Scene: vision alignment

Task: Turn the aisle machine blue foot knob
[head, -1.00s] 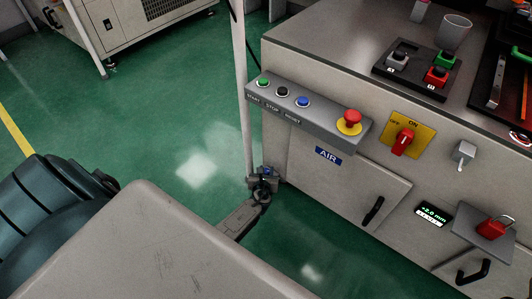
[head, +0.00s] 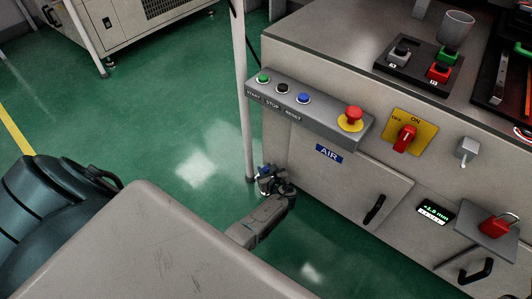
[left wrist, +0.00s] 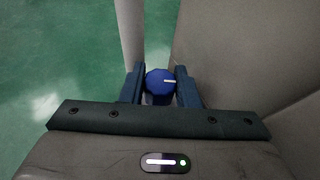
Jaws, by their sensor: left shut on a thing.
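In the head view this gripper (head: 268,181) is beside the white post near the floor. My right gripper is not in view.
The machine (head: 300,150) carries a button panel, a red emergency button (head: 353,117), a red switch (head: 404,139) and a small display (head: 434,212) with a mm reading too small to read surely. A white post (head: 242,90) stands close to my gripper. Green floor is open at left.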

